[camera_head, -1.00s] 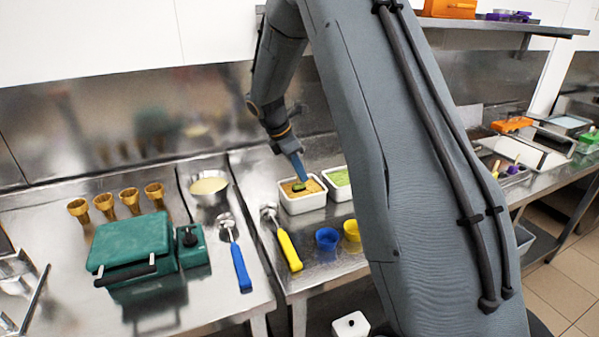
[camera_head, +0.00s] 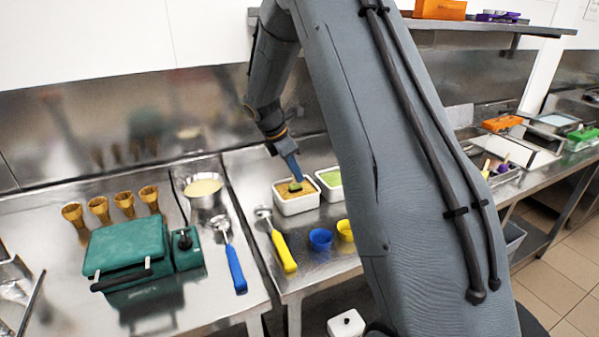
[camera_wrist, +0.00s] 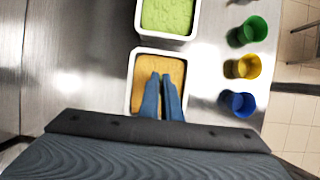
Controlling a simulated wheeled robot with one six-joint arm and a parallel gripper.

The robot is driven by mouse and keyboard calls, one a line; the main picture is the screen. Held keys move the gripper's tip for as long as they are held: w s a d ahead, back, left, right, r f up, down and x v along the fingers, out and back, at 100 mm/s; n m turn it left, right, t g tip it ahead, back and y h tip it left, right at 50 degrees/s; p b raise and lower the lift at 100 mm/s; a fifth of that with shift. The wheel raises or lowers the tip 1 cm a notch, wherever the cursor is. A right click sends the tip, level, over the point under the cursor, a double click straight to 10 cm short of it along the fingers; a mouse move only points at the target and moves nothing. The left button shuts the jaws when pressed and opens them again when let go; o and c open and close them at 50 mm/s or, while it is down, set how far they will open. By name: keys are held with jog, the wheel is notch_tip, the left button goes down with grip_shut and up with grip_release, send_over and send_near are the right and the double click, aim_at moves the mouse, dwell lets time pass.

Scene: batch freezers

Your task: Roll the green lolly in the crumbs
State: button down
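The crumbs are a tan-brown layer in a white rectangular tub (camera_head: 297,207) on the steel counter. The same tub (camera_wrist: 128,97) shows in the wrist view. My gripper (camera_head: 296,178) points down into this tub, its blue fingers close together with a narrow gap. It also shows over the crumbs in the wrist view (camera_wrist: 162,78). The green lolly (camera_head: 296,187) is at the fingertips, at the crumb surface, and my gripper appears shut on it. Its stick is not clearly visible, and the fingers hide the lolly in the wrist view.
A tub of green contents (camera_wrist: 167,16) stands beside the crumb tub. Blue (camera_head: 320,239) and yellow (camera_head: 345,230) cups and a yellow-handled scoop (camera_head: 283,252) are in front. A green press (camera_head: 128,250), cones and a steel bowl (camera_head: 203,190) stand left. My arm hides the middle.

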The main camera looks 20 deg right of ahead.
dwell(0.3)
jog(key=shift+r+p, duration=1.95)
jog(key=shift+r, duration=0.95)
jog(key=shift+r+p, duration=0.75)
jog(key=shift+r, duration=0.45)
notch_tip(320, 180, up, 3)
jog(key=shift+f, duration=0.2)
